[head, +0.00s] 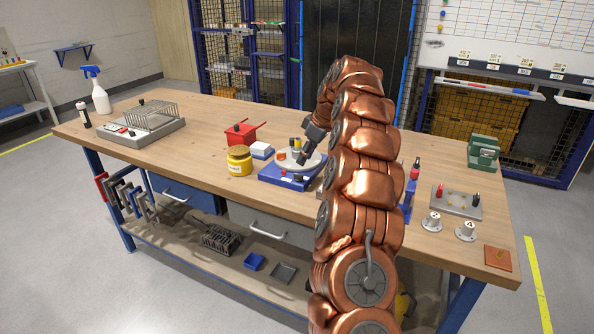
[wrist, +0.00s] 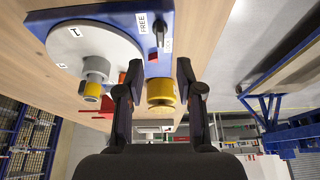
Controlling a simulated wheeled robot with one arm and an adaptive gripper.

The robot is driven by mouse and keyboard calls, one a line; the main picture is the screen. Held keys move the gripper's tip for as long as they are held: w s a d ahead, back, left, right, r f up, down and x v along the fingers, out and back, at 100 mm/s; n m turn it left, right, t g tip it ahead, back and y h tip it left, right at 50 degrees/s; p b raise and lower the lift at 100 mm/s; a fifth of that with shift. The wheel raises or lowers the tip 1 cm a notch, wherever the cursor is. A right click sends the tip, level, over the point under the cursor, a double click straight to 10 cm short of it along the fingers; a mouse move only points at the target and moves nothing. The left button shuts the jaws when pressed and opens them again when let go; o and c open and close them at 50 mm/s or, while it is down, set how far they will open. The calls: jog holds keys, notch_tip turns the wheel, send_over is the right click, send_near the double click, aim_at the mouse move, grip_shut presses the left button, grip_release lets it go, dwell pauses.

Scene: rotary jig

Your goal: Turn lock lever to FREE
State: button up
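The rotary jig (head: 289,178) is a blue base with a round pale disc on the workbench, partly behind my gripper in the head view. In the wrist view its disc (wrist: 85,45) carries a grey cylinder with a yellow end. The white FREE label (wrist: 143,23) is on the blue base beside the disc. The black lock lever (wrist: 159,28) sits beside that label, near a second small label too small to read surely. My gripper (wrist: 158,70) is open and empty, its fingertips apart and just short of the lever. The head view shows my gripper (head: 310,146) over the jig's right side.
A yellow jar (head: 239,161) stands left of the jig, with a red box (head: 241,133) behind it. A grey plate with pegs (head: 456,203) lies at right. The bench's front left is mostly clear.

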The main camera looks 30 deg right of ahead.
aim_at(296, 174)
jog(key=p+x, duration=0.1)
jog(key=x, duration=0.6)
jog(key=shift+f, duration=0.3)
grip_shut()
